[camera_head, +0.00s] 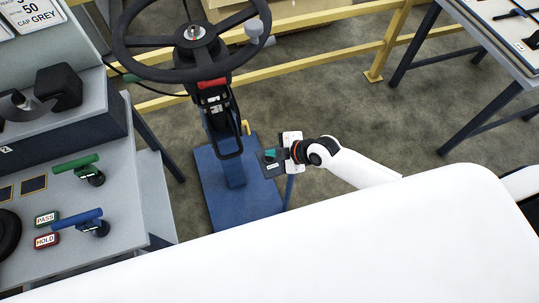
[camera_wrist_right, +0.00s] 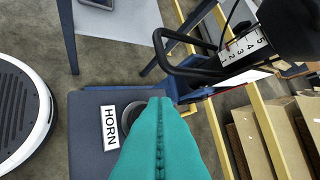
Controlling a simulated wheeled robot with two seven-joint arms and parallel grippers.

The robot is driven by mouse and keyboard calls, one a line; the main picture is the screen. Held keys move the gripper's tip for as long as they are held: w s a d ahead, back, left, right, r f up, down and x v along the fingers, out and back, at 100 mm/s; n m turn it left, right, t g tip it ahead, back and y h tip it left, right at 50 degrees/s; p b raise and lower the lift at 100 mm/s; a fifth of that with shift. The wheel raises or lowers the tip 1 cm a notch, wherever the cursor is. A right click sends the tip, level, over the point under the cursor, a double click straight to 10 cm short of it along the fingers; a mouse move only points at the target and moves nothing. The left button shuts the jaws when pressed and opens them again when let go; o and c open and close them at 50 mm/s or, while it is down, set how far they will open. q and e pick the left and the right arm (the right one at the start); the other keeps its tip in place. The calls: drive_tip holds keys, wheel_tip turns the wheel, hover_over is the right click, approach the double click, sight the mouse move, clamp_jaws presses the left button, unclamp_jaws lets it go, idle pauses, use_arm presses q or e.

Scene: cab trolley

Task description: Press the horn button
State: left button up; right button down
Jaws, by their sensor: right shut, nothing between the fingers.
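A dark grey horn panel (camera_wrist_right: 90,150) shows in the wrist view, with a white HORN label (camera_wrist_right: 109,127) on it. Beside the label, a dark round button (camera_wrist_right: 126,116) is mostly hidden behind the teal fingers of my right gripper (camera_wrist_right: 162,105). The fingers are shut with nothing between them, and they overlap the button in the picture. I cannot tell if they touch it. In the head view, my right gripper (camera_head: 272,155) is over the small dark panel (camera_head: 268,168), right of the steering column. My left gripper is not in view.
A black steering wheel (camera_head: 192,42) stands on a column above a blue base plate (camera_head: 207,184). A grey console (camera_head: 120,210) with a green lever (camera_head: 76,163) and a blue lever (camera_head: 70,218) is at left. Yellow rails (camera_head: 390,45) run behind.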

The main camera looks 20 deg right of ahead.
sight(273, 159)
drive_tip(key=shift+f+b, duration=0.3)
drive_tip(key=shift+f, duration=0.1)
drive_tip(key=shift+f+b, duration=0.5)
drive_tip(key=shift+f, duration=0.05)
idle(0.5)
drive_tip(key=shift+r, duration=0.15)
drive_tip(key=shift+r+p, duration=0.8)
drive_tip(key=shift+p, duration=0.05)
wheel_tip(273, 159, up, 5)
drive_tip(key=p, duration=0.4)
drive_tip(key=shift+r, duration=0.1)
idle(0.8)
